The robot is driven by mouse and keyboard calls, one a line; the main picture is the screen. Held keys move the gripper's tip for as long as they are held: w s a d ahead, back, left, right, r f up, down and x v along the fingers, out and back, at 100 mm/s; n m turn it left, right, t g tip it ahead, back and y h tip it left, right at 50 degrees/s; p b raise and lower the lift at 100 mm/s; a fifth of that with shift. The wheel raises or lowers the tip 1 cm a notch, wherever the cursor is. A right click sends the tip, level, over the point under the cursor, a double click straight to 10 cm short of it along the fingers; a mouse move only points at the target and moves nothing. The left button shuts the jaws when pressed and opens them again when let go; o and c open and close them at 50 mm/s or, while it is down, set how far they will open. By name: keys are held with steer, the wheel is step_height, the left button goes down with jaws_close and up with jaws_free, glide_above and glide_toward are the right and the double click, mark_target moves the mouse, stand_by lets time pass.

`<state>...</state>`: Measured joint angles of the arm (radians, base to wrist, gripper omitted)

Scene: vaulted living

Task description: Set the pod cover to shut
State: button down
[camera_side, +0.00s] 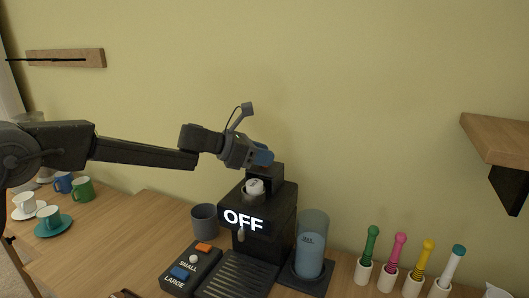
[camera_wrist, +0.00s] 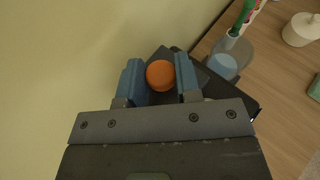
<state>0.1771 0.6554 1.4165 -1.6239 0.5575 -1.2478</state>
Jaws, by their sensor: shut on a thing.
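The black coffee machine (camera_side: 266,215) stands on the wooden table with its front display reading OFF. A white round pod (camera_side: 255,187) shows in the uncovered holder at its top. The dark pod cover (camera_side: 272,171) appears raised behind the pod. In the wrist view, an orange round knob (camera_wrist: 160,75) sits between the two blue fingers of my gripper (camera_wrist: 160,82), which touch it on both sides. In the side view, my gripper (camera_side: 262,157) is above the back of the machine. The fingers partly hide the cover, so its exact angle is unclear.
A control box (camera_side: 190,268) with SMALL and LARGE labels stands front left of the machine. A grey cup (camera_side: 204,220) is behind it. A clear water tank (camera_side: 311,249) stands at the machine's right. Several colourful-handled tools in white holders are further right; mugs are far left.

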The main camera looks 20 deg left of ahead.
steer(key=s, duration=0.5)
steer(key=shift+s+r, duration=0.1)
steer(key=shift+s, duration=0.8)
steer(key=shift+d, duration=0.1)
steer(key=c, duration=0.9)
jaws_free()
steer(key=shift+o, duration=0.2)
steer(key=shift+s, duration=0.1)
steer(key=shift+s+a+r, duration=0.15)
steer(key=shift+s+a, duration=0.05)
steer(key=shift+a, duration=0.2)
steer(key=v, duration=1.3)
steer(key=shift+d, duration=0.1)
